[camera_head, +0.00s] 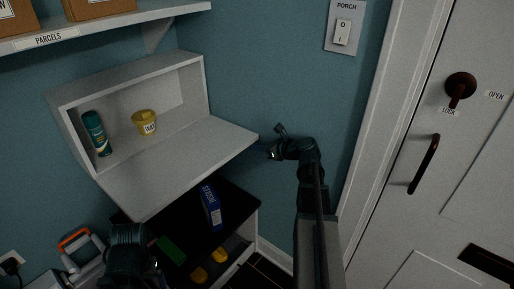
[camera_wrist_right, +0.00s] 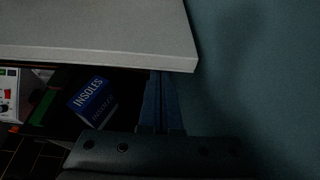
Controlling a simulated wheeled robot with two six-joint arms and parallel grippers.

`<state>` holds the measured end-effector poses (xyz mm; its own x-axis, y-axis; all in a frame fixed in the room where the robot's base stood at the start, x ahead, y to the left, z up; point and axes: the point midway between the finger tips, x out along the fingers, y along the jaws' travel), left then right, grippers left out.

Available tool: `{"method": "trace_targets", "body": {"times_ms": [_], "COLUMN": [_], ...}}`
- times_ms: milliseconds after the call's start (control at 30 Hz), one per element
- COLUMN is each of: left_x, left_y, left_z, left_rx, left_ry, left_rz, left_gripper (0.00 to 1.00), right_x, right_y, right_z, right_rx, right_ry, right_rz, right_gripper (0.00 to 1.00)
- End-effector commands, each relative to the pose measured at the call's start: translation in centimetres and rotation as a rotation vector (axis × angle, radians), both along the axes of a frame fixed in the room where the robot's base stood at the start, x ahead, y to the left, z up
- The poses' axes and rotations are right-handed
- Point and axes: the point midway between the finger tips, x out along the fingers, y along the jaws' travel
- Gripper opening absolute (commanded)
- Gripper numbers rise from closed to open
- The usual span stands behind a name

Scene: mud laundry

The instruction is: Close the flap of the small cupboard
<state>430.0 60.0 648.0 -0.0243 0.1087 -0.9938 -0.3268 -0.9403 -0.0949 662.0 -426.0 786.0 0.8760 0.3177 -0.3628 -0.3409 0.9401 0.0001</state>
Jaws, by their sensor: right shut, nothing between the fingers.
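The small cupboard (camera_head: 72,95) is a white open-fronted box on the wall. Its white flap (camera_head: 180,165) is down, sticking out toward me at a slant. In the right wrist view the flap (camera_wrist_right: 90,32) spans the upper left as a pale slab. My right gripper (camera_head: 272,153) is shut and empty by the flap's right front corner. In the right wrist view its fingers (camera_wrist_right: 158,98) reach up to the flap's lower edge, with the tips apparently under it; contact is unclear. My left arm's dark end (camera_head: 130,250) is at lower left, its fingers not discernible.
A green bottle (camera_head: 96,132) and a yellow tub (camera_head: 144,122) stand inside the cupboard. Below the flap, a black surface holds a blue insoles box (camera_head: 211,207) and a green block (camera_head: 171,250). A door frame (camera_head: 380,120) stands to the right.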

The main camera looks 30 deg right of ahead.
Motion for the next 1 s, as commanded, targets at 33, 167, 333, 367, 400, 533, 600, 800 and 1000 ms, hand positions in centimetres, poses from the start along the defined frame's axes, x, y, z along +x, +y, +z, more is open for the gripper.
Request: {"method": "trace_targets", "body": {"times_ms": [33, 167, 333, 367, 400, 533, 600, 800, 1000], "left_x": [0.0, 0.0, 0.0, 0.0, 0.0, 0.0, 0.0, 0.0, 0.0], "left_y": [0.0, 0.0, 0.0, 0.0, 0.0, 0.0, 0.0, 0.0, 0.0], "left_z": [0.2, 0.1, 0.1, 0.1, 0.2, 0.8, 1.6, 5.2, 10.0], "left_rx": [0.0, 0.0, 0.0, 0.0, 0.0, 0.0, 0.0, 0.0, 0.0], "left_ry": [0.0, 0.0, 0.0, 0.0, 0.0, 0.0, 0.0, 0.0, 0.0], "left_rz": [0.0, 0.0, 0.0, 0.0, 0.0, 0.0, 0.0, 0.0, 0.0], "left_gripper": [0.92, 0.92, 0.92, 0.92, 0.92, 0.92, 0.92, 0.92, 0.92], "right_x": [0.0, 0.0, 0.0, 0.0, 0.0, 0.0, 0.1, 0.3, 0.6], "right_y": [0.0, 0.0, 0.0, 0.0, 0.0, 0.0, 0.0, 0.1, 0.2], "right_z": [0.1, 0.1, 0.1, 0.1, 0.1, 0.6, 1.1, 3.6, 6.5], "right_rx": [0.0, 0.0, 0.0, 0.0, 0.0, -0.004, -0.007, -0.027, -0.06], "right_ry": [0.0, 0.0, 0.0, 0.0, 0.001, 0.008, 0.019, 0.075, 0.167], "right_rz": [0.0, 0.0, 0.0, 0.0, 0.0, 0.001, 0.002, 0.003, 0.004], "right_gripper": [0.0, 0.0, 0.0, 0.0, 0.0, 0.0, 0.0, 0.0, 0.0]}}
